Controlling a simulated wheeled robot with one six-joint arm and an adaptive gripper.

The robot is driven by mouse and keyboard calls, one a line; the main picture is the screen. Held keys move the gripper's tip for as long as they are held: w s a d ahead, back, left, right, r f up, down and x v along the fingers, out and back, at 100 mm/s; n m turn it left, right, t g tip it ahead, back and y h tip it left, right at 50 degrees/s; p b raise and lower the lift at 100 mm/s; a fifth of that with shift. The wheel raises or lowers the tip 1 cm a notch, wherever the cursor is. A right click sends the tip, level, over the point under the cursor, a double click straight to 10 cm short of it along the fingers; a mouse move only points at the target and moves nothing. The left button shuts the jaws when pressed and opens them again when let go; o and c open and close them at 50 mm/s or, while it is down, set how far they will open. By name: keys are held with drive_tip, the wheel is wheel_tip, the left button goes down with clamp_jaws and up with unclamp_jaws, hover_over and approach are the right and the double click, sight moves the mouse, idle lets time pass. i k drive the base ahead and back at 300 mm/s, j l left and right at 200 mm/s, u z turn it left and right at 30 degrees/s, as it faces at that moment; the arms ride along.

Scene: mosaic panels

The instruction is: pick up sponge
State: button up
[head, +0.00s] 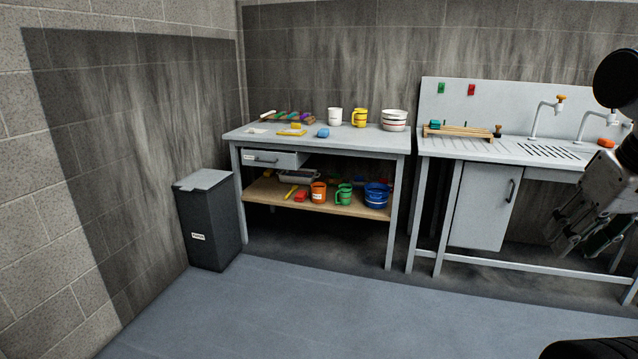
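No thing is clearly recognisable as the sponge at this size. Small candidates are a blue lump (322,132) and a flat yellow piece (291,132) on the left table (370,145). An orange rounded piece (606,142) lies by the sink taps, and a red piece (301,196) lies on the lower shelf. My gripper (578,240) hangs at the right edge, pointing down, in front of the sink unit and apart from all of these. No object shows in it; the gap between its fingers is unclear.
A dark lidded bin (210,222) stands left of the table. The table holds a white cup (334,117), a yellow mug (360,118) and stacked bowls (394,120). Mugs and a blue bucket (376,195) stand on the shelf. A wooden rack (460,132) sits on the sink unit. The floor is clear.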

sight(322, 133)
drive_tip(key=i+u, duration=0.25)
drive_tip(key=i, duration=2)
drive_tip(key=i+z, duration=0.1)
drive_tip(key=i, duration=0.4)
drive_tip(key=i+j+z, duration=0.1)
drive_tip(key=i, duration=0.45)
drive_tip(key=i+j, duration=0.1)
drive_tip(key=i, duration=0.4)
drive_tip(key=i+j+z, duration=0.15)
drive_tip(key=i, duration=0.35)
